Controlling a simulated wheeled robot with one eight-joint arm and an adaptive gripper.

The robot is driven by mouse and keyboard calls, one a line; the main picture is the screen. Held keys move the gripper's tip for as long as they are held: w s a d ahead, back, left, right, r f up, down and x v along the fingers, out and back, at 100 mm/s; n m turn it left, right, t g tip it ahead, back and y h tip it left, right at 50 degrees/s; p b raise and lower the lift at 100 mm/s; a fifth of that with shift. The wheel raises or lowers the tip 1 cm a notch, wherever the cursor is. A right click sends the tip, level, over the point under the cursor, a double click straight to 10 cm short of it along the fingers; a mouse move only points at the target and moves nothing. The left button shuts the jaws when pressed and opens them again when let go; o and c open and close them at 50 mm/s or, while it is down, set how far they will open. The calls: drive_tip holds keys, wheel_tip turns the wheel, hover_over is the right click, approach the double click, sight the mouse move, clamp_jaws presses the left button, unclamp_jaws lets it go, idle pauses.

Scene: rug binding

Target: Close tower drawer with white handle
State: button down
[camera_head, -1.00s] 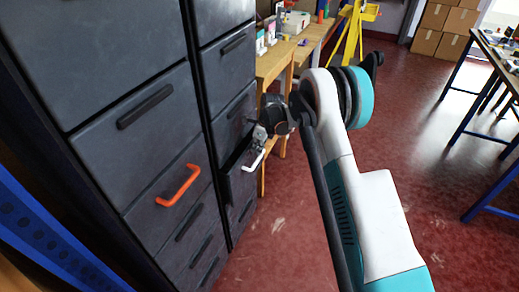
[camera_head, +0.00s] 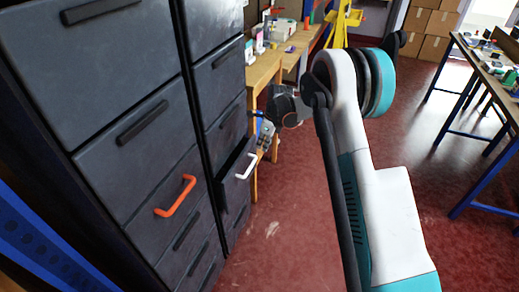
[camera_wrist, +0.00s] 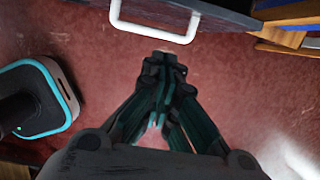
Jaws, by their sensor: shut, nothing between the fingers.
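The dark tower drawer (camera_head: 236,179) with the white handle (camera_head: 245,166) stands partly open, pulled out from the right-hand cabinet column. In the wrist view the white handle (camera_wrist: 152,28) is at the top, on the drawer front (camera_wrist: 215,10). My gripper (camera_wrist: 169,60) is shut and empty. Its fingertips are just in front of the handle in the picture; I cannot tell whether they touch it. In the head view my gripper (camera_head: 264,138) is small and partly hidden near the wrist, above and right of the handle.
A drawer with an orange handle (camera_head: 175,196) is on the left-hand cabinet, beside other shut drawers. A wooden workbench (camera_head: 263,75) stands behind the cabinet. Red floor (camera_head: 300,225) is clear in front. A blue-legged table (camera_head: 489,80) stands at the right.

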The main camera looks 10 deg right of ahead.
drive_tip(key=s+d+f+t+y, duration=0.1)
drive_tip(key=s+d+f+y, duration=0.1)
drive_tip(key=s+y, duration=0.1)
drive_tip(key=t+y+b, duration=0.2)
drive_tip(key=y+b, duration=0.1)
approach(240, 167)
drive_tip(key=f, duration=0.2)
drive_tip(key=s+f, duration=0.1)
drive_tip(key=shift+s+d, duration=0.1)
drive_tip(key=shift+d, duration=0.25)
drive_tip(key=shift+w+a+b, duration=0.2)
drive_tip(key=shift+w+a, duration=0.2)
drive_tip(key=shift+a, duration=0.25)
drive_tip(key=shift+w+a+b, duration=0.25)
drive_tip(key=shift+w+a, duration=0.1)
drive_tip(key=shift+a, duration=0.3)
drive_tip(key=shift+w+a+b, duration=0.2)
drive_tip(key=shift+w+a, duration=0.2)
drive_tip(key=shift+a, duration=0.25)
drive_tip(key=shift+a, duration=0.1)
